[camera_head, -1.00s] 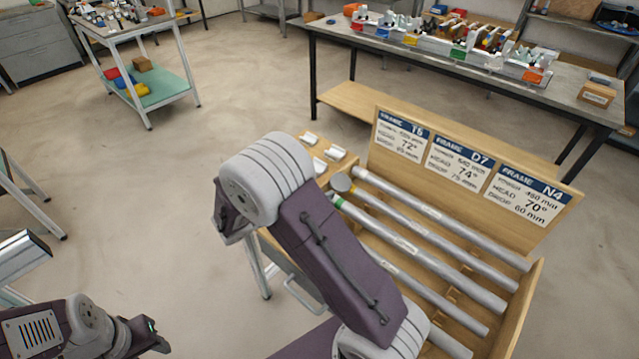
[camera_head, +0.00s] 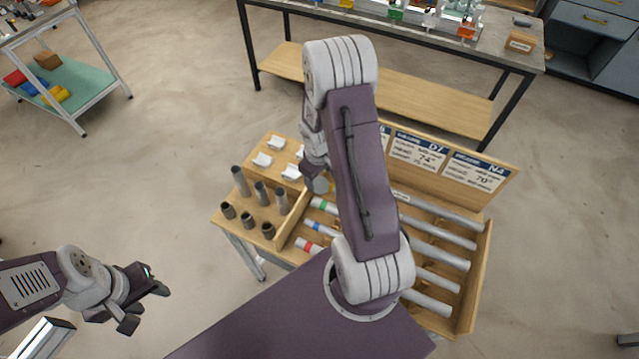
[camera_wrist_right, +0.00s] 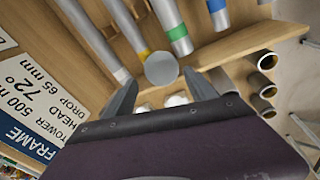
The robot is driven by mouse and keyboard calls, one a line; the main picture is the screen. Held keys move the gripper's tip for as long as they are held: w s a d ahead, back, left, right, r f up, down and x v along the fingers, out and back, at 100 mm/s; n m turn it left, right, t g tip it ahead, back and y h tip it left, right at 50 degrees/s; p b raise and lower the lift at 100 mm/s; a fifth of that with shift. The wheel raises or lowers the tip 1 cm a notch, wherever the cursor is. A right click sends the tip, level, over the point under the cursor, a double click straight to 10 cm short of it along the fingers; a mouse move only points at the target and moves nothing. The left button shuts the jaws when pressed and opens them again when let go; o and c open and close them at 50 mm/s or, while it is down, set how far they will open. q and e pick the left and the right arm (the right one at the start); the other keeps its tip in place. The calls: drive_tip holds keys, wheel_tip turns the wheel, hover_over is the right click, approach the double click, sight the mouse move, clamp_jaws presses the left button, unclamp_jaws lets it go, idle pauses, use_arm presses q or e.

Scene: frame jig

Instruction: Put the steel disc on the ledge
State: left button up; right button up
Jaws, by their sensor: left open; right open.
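My left gripper (camera_head: 148,306) is open and empty over the floor at the lower left, far from the disc. I cannot tell for certain which wooden edge is the ledge.
Long tubes (camera_head: 435,256) with coloured bands lie in a wooden rack. Short dark tubes (camera_head: 248,220) and white blocks (camera_head: 262,159) stand left of the divider. Frame cards (camera_head: 477,172) line the rack's back board. A workbench (camera_head: 400,25) stands behind; a cart (camera_head: 80,88) is at left.

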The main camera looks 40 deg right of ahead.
sight(319, 184)
drive_tip(key=shift+w+f, duration=0.35)
drive_tip(key=shift+f, duration=0.3)
drive_tip(key=f, duration=0.1)
drive_tip(key=f+b, duration=0.1)
drive_tip(key=f, duration=0.2)
drive_tip(key=shift+d+b, duration=0.25)
drive_tip(key=shift+b, duration=0.1)
drive_tip(key=shift+w+f, duration=0.1)
drive_tip(key=shift+w, duration=0.05)
clamp_jaws()
wheel_tip(319, 184, up, 4)
drive_tip(key=shift+d+r+p, duration=0.1)
drive_tip(key=shift+r+p, duration=0.05)
drive_tip(key=shift+p, duration=1.05)
drive_tip(key=s+d+r+p, duration=0.4)
drive_tip(key=s+d+r, duration=0.1)
drive_tip(key=s, duration=0.5)
drive_tip(key=shift+s+d+r, duration=0.2)
drive_tip(key=shift+d+r, duration=0.15)
drive_tip(key=shift+r, duration=0.55)
